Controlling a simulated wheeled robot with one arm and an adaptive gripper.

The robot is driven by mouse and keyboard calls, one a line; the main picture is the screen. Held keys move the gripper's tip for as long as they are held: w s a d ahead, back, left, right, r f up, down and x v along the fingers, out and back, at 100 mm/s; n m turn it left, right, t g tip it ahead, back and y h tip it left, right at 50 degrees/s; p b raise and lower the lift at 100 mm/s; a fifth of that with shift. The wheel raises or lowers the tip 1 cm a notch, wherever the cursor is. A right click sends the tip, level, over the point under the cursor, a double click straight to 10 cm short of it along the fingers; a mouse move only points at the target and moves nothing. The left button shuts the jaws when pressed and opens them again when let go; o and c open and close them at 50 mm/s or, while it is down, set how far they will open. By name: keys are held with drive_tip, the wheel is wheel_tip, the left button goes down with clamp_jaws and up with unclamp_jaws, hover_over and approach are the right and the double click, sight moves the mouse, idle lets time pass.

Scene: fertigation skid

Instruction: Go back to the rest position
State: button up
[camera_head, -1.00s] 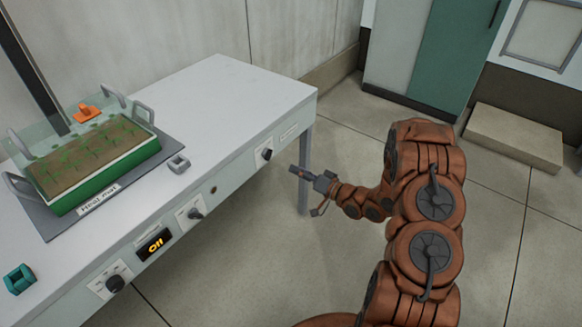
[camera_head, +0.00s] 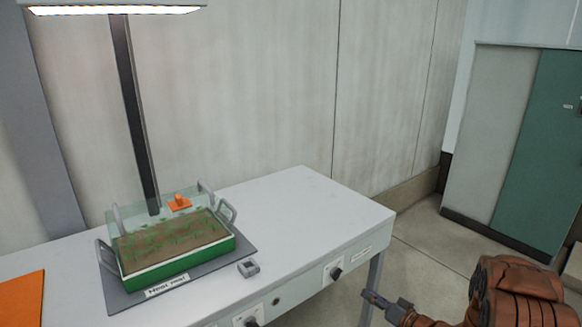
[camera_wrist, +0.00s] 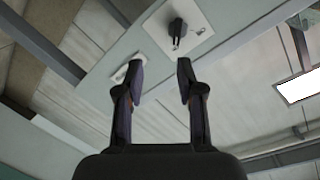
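My gripper (camera_head: 372,300) is low at the right, beside the bench's near right corner and leg, with part of my arm at the lower right. In the wrist view my gripper (camera_wrist: 160,76) has its two fingers apart, with nothing between them. A black knob (camera_wrist: 178,29) on a pale plate shows beyond the fingertips. In the head view a knob (camera_head: 336,272) sits on the bench front, just left of my gripper and apart from it.
The white bench (camera_head: 310,210) carries a green planted tray (camera_head: 185,262) with a clear cover on a grey heat mat (camera_head: 125,298). An orange piece (camera_head: 180,203) lies on the cover. A lit lamp (camera_head: 115,10) hangs above. A grey-green cabinet (camera_head: 545,150) stands at right.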

drive_tip(key=w+d+r+n+g+h+p, duration=0.1)
drive_tip(key=w+d+r+g+h, duration=0.1)
drive_tip(key=d+r+h, duration=0.2)
drive_tip(key=s+d+r+g+h+p, duration=0.4)
drive_tip(key=s+r+h, duration=0.3)
drive_tip(key=s+r, duration=0.5)
drive_tip(key=s+a+r+g+p, duration=0.1)
drive_tip(key=s+a+r+g, duration=0.2)
drive_tip(key=s, duration=0.8)
drive_tip(key=s+a+r+g+y+p, duration=0.1)
drive_tip(key=s+a+r+g, duration=0.2)
drive_tip(key=s, duration=0.9)
drive_tip(key=s+a+r+g+y+p, duration=0.1)
drive_tip(key=s+a+r+g, duration=0.2)
drive_tip(key=s+a+r, duration=0.4)
drive_tip(key=s+a, duration=0.4)
drive_tip(key=shift+s+r+g, duration=0.2)
drive_tip(key=shift+s+g, duration=0.1)
drive_tip(key=shift+g, duration=0.1)
